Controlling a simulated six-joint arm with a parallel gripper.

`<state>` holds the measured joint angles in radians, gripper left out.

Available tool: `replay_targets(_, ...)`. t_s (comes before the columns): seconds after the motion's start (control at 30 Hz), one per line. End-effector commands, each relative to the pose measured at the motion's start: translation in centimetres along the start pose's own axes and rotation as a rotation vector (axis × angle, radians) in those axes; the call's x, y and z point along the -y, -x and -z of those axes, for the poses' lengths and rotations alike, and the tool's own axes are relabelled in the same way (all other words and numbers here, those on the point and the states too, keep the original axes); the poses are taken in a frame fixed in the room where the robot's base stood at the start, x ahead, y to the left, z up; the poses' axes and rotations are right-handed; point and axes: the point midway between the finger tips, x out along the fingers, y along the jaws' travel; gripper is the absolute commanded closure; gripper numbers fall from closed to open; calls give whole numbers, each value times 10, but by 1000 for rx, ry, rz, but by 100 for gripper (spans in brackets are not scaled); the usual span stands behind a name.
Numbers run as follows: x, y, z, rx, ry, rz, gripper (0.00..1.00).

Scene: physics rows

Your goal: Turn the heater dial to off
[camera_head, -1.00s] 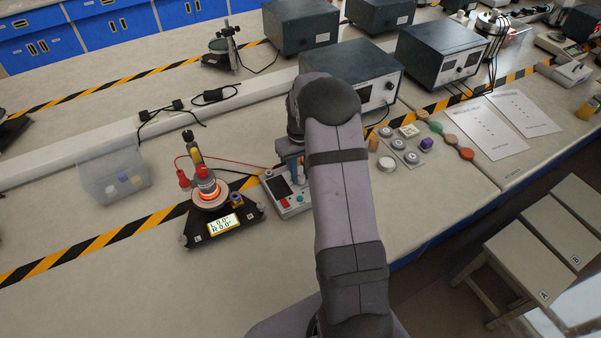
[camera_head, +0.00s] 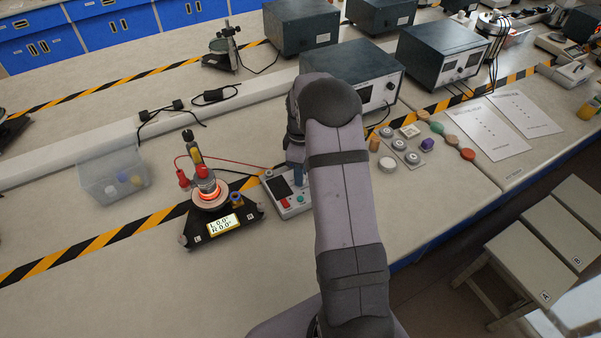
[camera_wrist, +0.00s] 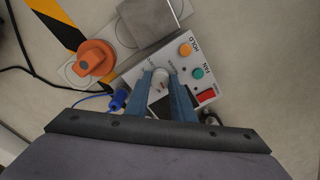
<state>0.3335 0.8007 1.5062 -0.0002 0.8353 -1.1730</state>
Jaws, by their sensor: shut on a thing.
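The heater control box (camera_head: 273,185) is a light box with a dark screen and coloured buttons, left of my arm. In the wrist view its white face carries a round white dial (camera_wrist: 161,82) with a small red mark. My gripper (camera_wrist: 160,77) is shut on the dial, with one blue finger on each side. Its blue fingers also show above the box in the head view (camera_head: 296,176). The dial is hidden in the head view. The wrist view shows an orange HOLD button (camera_wrist: 185,50), a green FAN button (camera_wrist: 197,73) and a red switch (camera_wrist: 206,96).
Left of the box, a glowing orange ring (camera_head: 210,195) sits on a black base with a lit display (camera_head: 224,224). A red cable runs close by. A clear bin (camera_head: 100,188) stands farther left. A dark instrument (camera_head: 380,62) is behind; small discs lie right of my arm.

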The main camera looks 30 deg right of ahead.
Motion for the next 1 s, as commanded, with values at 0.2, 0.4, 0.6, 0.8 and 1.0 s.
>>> replay_targets(0.2, -1, 2, 1, -2, 104, -4, 100)
replay_targets(0.4, -1, 2, 1, -2, 147, -5, 100)
replay_targets(0.6, -1, 2, 1, -2, 159, -5, 100)
replay_targets(0.8, -1, 2, 1, -2, 158, -5, 100)
replay_targets(1.0, -1, 1, 0, -1, 157, -3, 59)
